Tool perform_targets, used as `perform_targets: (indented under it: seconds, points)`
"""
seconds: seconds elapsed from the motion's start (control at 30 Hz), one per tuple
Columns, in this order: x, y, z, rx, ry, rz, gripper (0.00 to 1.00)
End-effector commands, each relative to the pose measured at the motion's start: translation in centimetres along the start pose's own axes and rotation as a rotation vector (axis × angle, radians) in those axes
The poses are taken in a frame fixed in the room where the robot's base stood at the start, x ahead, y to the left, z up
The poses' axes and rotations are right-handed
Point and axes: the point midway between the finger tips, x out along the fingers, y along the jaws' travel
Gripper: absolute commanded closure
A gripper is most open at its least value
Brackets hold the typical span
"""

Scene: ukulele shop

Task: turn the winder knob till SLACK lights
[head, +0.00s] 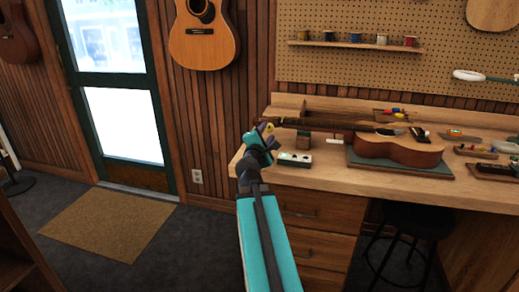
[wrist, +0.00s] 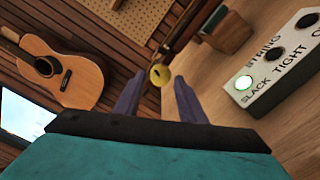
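The round yellow winder knob (wrist: 160,74) shows just beyond my fingertips in the wrist view, at the headstock end of a ukulele (head: 400,149) lying on the workbench. In the head view the knob (head: 269,127) is a small yellow spot by my gripper (head: 263,137). My gripper (wrist: 157,88) is open, its two purple fingers apart on either side below the knob, and I see no contact. A white indicator box (wrist: 277,70) is marked STRING, SLACK and TIGHT. The lamp beside SLACK (wrist: 243,83) glows green; the other lamps in view are dark.
The wooden workbench (head: 335,178) carries small trays and tools at the right. A wooden block (wrist: 227,31) stands near the box. A guitar (head: 204,38) hangs on the wall at the left. A black stool (head: 412,222) stands under the bench.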

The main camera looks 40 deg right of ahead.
Motion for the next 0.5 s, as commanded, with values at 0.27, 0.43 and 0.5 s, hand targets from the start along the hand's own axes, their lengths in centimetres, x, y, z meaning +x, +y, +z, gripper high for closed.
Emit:
perform_targets:
  seconds: [0.27, 0.43, 0.5]
  points:
    - [-0.7, -0.3, -0.2, 0.003, -0.003, 0.001, 0.63]
    - [-1.1, -0.3, -0.2, 0.003, -0.004, 0.001, 0.63]
    - [-1.3, -0.3, -0.2, 0.003, -0.004, 0.0, 0.63]
